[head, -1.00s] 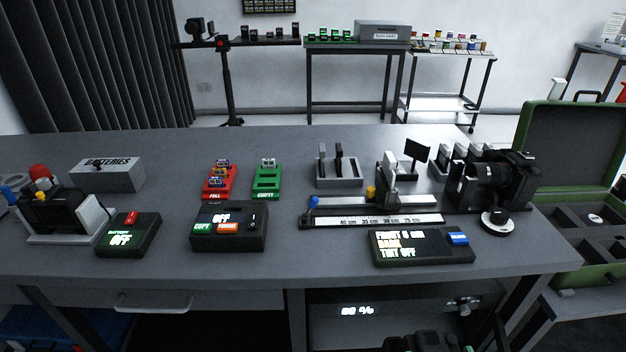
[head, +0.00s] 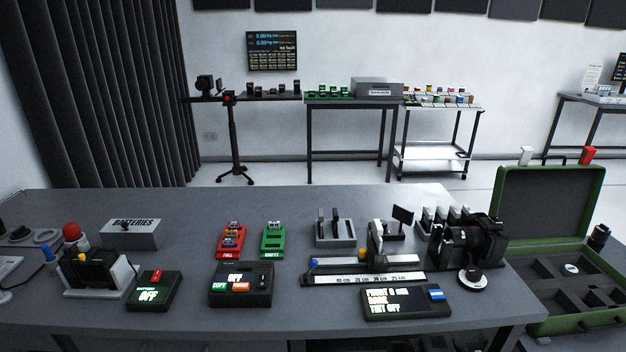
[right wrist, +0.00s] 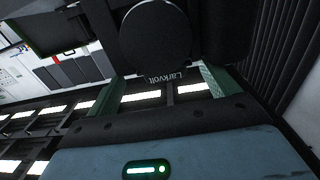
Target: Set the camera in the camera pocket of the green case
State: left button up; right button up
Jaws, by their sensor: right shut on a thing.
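The green case (head: 580,322) stands open at the right of the head view, its lid raised. Its dark insert has several pockets (head: 540,268); I cannot tell which is the camera pocket. My right gripper (right wrist: 163,92) shows only in the right wrist view, its green fingers shut on a black camera (right wrist: 155,38). The camera shows a round, lens-like front and an upside-down "Larkvolt" label. Only part of it is in view, and it appears clear of any surface. Another black camera-like device (head: 468,242) stands on the table's right end. My left gripper is in neither view.
The grey table (head: 190,235) carries a ruler rail (head: 365,279), control boxes (head: 240,285), red and green battery holders (head: 231,241) and a battery box (head: 130,234).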

jog(key=shift+r, duration=0.2)
jog(key=shift+w+a+r+n+y, duration=0.2)
jog(key=shift+a+r+n+y, duration=0.1)
jog(key=shift+a+r+y, duration=0.15)
jog(key=w+a+r+n+g+y, duration=0.1)
jog(key=a+r+n+g+y, duration=0.1)
jog(key=a, duration=0.5)
jog(key=w+a+r+n+g+y, duration=0.2)
jog(key=a+r+n+y, duration=0.3)
jog(key=a+r+y, duration=0.1)
jog(key=r+y, duration=0.1)
jog(key=y, duration=0.1)
jog(key=shift+w+a+y, duration=0.3)
jog(key=shift+a+y, duration=0.05)
jog(key=shift+a, duration=0.05)
